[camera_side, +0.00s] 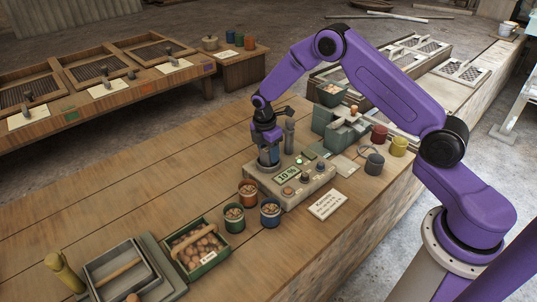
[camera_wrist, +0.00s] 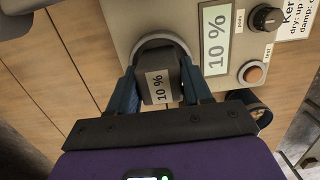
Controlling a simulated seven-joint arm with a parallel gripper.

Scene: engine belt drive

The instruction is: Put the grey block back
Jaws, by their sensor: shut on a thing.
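In the side view my gripper (camera_side: 268,155) points down over the left end of the meter (camera_side: 315,183), and the block is mostly hidden by the fingers. The meter's display (camera_wrist: 216,38) reads "10 %".
A knob (camera_wrist: 266,17) and an orange button (camera_wrist: 253,73) are on the meter. Small filled cups (camera_side: 248,192) and a green crate of brown lumps (camera_side: 222,258) stand in front. A green machine (camera_side: 338,130) and a white card (camera_side: 328,205) are to the right.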

